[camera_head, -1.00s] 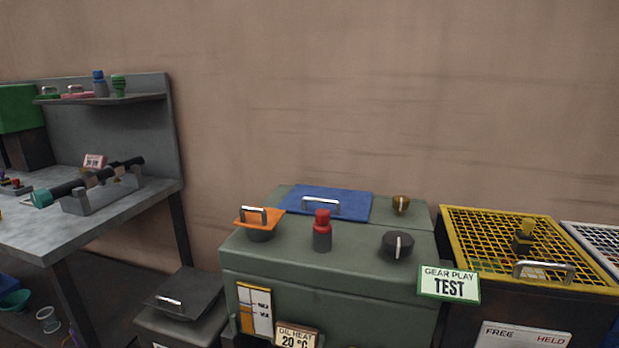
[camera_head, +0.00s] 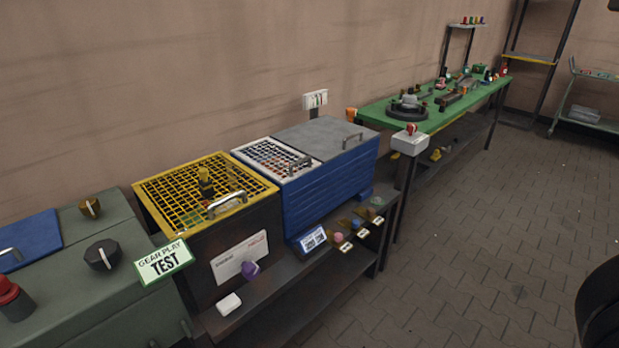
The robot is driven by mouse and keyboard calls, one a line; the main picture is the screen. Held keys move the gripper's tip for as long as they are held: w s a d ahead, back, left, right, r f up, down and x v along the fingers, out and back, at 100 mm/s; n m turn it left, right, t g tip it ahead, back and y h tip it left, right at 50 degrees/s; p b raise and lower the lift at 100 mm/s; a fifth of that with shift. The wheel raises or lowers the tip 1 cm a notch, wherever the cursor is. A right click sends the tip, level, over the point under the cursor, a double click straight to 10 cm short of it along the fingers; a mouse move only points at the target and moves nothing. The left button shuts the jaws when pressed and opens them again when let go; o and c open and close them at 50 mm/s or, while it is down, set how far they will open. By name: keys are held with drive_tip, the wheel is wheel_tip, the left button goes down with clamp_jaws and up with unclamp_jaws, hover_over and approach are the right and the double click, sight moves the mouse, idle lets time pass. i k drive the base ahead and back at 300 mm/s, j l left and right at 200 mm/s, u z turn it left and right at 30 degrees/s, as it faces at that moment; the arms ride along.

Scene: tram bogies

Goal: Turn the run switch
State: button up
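No label in view reads "run", so I cannot tell which control is the run switch. A black round knob (camera_head: 103,254) with a pale pointer line sits on top of the green cabinet (camera_head: 60,285) at the left. A red-topped post (camera_head: 12,297) is at the left edge. A grey box with a red switch (camera_head: 410,136) is at the near end of the green bench. My gripper does not show.
A low shelf (camera_head: 300,290) with several knobs runs in front.

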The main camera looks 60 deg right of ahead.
sight(411, 129)
drive_tip(key=z, duration=1.95)
